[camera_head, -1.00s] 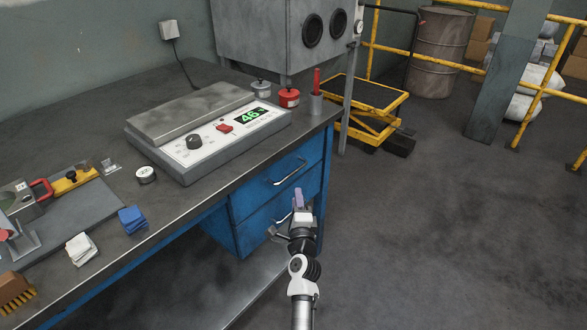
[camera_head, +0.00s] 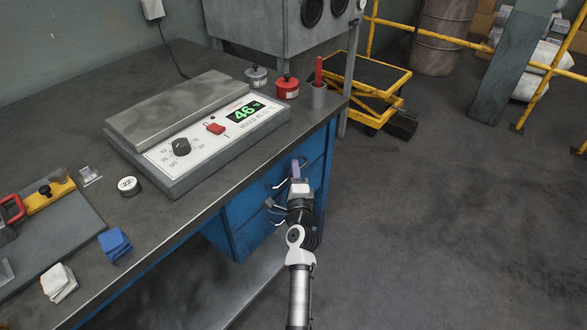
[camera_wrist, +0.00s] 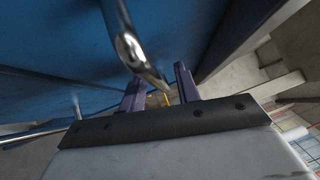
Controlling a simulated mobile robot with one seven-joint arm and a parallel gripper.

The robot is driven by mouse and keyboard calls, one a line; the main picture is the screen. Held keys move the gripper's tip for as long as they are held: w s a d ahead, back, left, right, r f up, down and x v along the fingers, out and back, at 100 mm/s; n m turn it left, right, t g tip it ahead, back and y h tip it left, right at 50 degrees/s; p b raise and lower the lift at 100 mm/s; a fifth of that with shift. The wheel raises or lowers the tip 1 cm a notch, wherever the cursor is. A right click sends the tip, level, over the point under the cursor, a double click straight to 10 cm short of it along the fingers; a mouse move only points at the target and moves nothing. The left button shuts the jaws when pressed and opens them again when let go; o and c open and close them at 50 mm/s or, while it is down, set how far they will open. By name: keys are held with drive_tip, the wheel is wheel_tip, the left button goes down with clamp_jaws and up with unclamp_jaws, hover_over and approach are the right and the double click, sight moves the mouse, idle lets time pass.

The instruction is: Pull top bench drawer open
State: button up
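The blue top bench drawer (camera_head: 250,200) is under the right end of the bench and looks shut. Its metal bar handle (camera_head: 279,185) is partly hidden by my gripper (camera_head: 296,170), which is at the drawer front. In the wrist view the handle (camera_wrist: 132,47) comes down from the top and its lower end reaches between the two purple fingers of my gripper (camera_wrist: 161,88). The fingers are apart, with space beside the bar. I cannot tell whether either finger touches it. A lower drawer (camera_head: 246,238) is below, partly hidden by my arm.
On the grey bench top (camera_head: 190,208) stand a heating unit (camera_head: 185,150), a red pot (camera_head: 287,88) and a grey cup with a red stick (camera_head: 318,95). A yellow lift table (camera_head: 365,85) stands behind. The floor (camera_head: 430,220) to the right is clear.

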drive_tip(key=shift+s, duration=0.1)
clamp_jaws()
drive_tip(key=shift+s+d, duration=0.1)
